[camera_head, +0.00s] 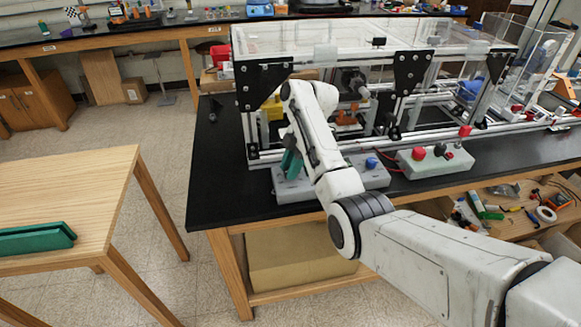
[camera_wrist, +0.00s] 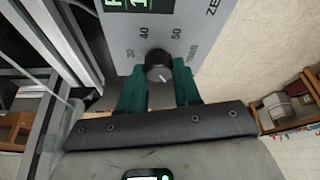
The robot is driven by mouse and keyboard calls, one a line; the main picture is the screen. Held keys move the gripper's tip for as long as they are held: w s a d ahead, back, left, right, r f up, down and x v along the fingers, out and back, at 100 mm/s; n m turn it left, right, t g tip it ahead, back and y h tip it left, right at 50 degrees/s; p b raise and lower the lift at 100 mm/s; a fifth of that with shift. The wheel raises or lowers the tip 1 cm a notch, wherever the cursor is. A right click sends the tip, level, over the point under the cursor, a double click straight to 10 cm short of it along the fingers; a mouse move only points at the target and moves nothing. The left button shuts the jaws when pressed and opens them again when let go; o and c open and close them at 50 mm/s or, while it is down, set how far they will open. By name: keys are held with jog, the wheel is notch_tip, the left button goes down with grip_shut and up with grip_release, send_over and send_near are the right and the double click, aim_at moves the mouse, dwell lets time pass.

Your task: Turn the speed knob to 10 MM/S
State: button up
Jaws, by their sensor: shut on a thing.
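The speed knob (camera_wrist: 157,60) is a small black round knob on a light grey panel (camera_wrist: 190,30), seen in the wrist view. The numbers 30, 40 and 50 are printed around its upper side, and the rest of the dial is hidden by my fingers. A small pale mark shows at the knob's lower right edge. My gripper (camera_wrist: 158,80) has its green fingers on either side of the knob and is shut on it. In the head view my gripper (camera_head: 291,163) is at the left end of the grey control box (camera_head: 292,190), and the knob is hidden.
Part of a green-lit display (camera_wrist: 140,4) shows above the knob. A second box with a red button (camera_head: 418,153) stands to the right on the black bench (camera_head: 225,170). The aluminium extrusion frame (camera_head: 246,110) rises behind. A wooden table (camera_head: 70,185) stands at left.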

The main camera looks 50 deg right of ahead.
dwell(0.4)
jog(key=o, duration=1.1)
jog(key=shift+c, duration=0.2)
jog(key=p+v, duration=0.6)
jog(key=v, duration=0.4)
jog(key=shift+d+r, duration=0.15)
jog(key=shift+r, duration=0.2)
